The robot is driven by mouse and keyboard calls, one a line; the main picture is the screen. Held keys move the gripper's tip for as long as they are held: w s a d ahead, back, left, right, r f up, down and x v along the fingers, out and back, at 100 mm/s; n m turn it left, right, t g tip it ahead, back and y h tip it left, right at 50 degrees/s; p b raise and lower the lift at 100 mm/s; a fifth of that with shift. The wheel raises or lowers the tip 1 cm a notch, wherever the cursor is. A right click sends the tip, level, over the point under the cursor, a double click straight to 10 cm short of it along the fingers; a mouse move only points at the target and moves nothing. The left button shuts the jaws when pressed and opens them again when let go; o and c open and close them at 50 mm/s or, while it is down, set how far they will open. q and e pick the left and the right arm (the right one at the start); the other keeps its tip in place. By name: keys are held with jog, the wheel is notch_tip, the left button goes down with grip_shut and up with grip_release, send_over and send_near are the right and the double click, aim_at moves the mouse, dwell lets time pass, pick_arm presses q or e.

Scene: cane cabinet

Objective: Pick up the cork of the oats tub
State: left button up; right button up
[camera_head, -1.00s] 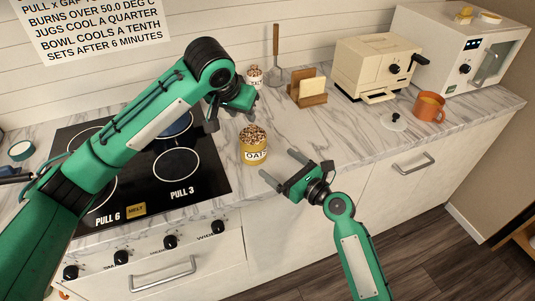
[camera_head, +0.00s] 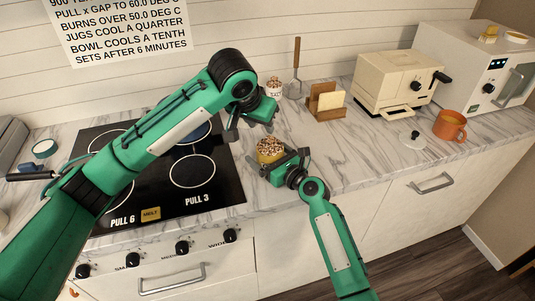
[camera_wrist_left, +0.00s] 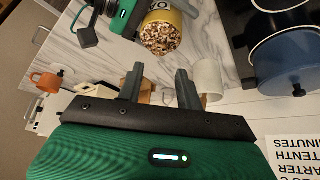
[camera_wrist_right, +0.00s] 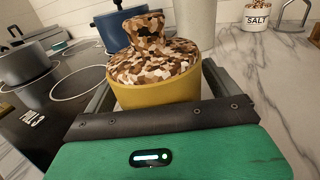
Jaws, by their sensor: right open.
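The oats tub is a yellow round jar (camera_wrist_right: 155,93) on the counter, with a brown-and-cream mottled cork (camera_wrist_right: 148,45) that has a knob on top. The cork also shows in the head view (camera_head: 270,147) and in the left wrist view (camera_wrist_left: 160,38). My right gripper (camera_head: 268,163) is open, its fingers on either side of the tub body below the cork; whether they touch it I cannot tell. My left gripper (camera_head: 250,128) is open and empty, above and left of the tub, with its fingers (camera_wrist_left: 160,84) apart. My right gripper hides much of the tub in the head view.
A black cooktop (camera_head: 160,175) with a blue pot (camera_wrist_left: 285,60) is to the left. A salt jar (camera_head: 273,86), a wooden holder (camera_head: 328,112), a cream toaster oven (camera_head: 395,82), a glass lid (camera_head: 412,139) and an orange mug (camera_head: 450,125) are behind or right.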

aim_at(270, 139)
pick_arm(q)
jog(key=shift+o, duration=0.2)
pick_arm(e)
jog(key=c, duration=1.1)
pick_arm(q)
jog(key=o, duration=0.3)
jog(key=f+n+y, duration=0.1)
jog(key=n, duration=0.1)
jog(key=w+d+f+n+y, duration=0.1)
jog(key=n, duration=0.1)
jog(key=w+d+f+n, duration=0.1)
jog(key=n, duration=0.1)
jog(key=shift+w+g+y, duration=0.1)
jog(key=shift+g+y, duration=0.3)
jog(key=shift+d+x, duration=0.15)
jog(key=shift+x, duration=1.2)
jog(key=shift+d+x, duration=0.2)
jog(key=shift+x, duration=1.15)
